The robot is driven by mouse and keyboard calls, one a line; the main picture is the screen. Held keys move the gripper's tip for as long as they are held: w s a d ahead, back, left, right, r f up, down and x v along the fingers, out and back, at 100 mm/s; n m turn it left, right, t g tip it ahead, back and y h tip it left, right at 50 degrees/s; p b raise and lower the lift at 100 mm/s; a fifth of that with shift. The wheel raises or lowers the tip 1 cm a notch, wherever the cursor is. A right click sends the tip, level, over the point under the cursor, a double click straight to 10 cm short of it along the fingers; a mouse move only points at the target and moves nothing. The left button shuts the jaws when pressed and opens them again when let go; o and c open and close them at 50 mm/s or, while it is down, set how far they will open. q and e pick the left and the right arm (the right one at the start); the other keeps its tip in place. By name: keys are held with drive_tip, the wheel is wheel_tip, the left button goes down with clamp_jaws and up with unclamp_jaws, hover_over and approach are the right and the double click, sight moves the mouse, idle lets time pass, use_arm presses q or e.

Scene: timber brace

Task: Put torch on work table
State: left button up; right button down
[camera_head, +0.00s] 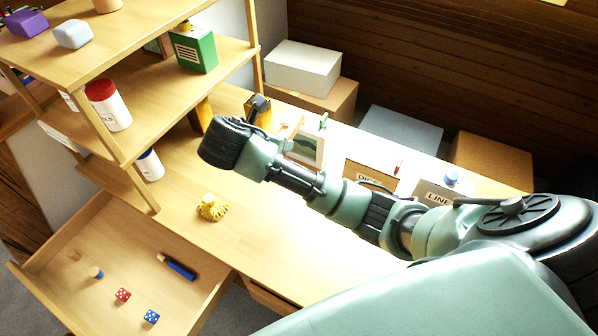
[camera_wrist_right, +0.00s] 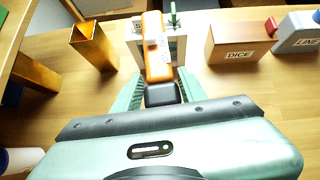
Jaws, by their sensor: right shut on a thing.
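The torch (camera_wrist_right: 157,58), orange with a black end, is between the fingers of my right gripper (camera_wrist_right: 160,88) in the right wrist view. The gripper is shut on it. In the head view, part of the torch (camera_head: 262,112) shows just beyond my right wrist, and the fingers are mostly hidden. The work table (camera_head: 285,240) is the light wooden surface beneath my right arm. I cannot tell whether the torch touches it. My left gripper is not in view.
A DICE box (camera_head: 370,174), a LINE box (camera_head: 432,192) and a pale box (camera_head: 306,150) stand along the back. A yellow object (camera_head: 211,208) lies on the table. Shelves (camera_head: 165,95) rise at left above an open drawer (camera_head: 75,285) with dice. The table's front middle is clear.

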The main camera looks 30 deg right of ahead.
drive_tip(key=shift+s+d+f+m+g, duration=0.2)
drive_tip(key=shift+s+f+m+g, duration=0.15)
drive_tip(key=shift+s+f, duration=0.5)
drive_tip(key=f+b, duration=0.1)
drive_tip(key=f, duration=0.1)
drive_tip(key=f+b, duration=0.1)
drive_tip(key=shift+d+f+h+b, duration=0.2)
drive_tip(key=shift+f+h+b, duration=0.1)
drive_tip(key=shift+f, duration=0.1)
wheel_tip(320, 180, down, 11)
drive_tip(key=shift+f, duration=0.1)
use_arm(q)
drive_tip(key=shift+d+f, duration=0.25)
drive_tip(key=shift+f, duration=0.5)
use_arm(e)
drive_tip(key=shift+f, duration=2.3)
drive_tip(key=shift+f, duration=0.15)
drive_tip(key=c, duration=0.8)
unclamp_jaws()
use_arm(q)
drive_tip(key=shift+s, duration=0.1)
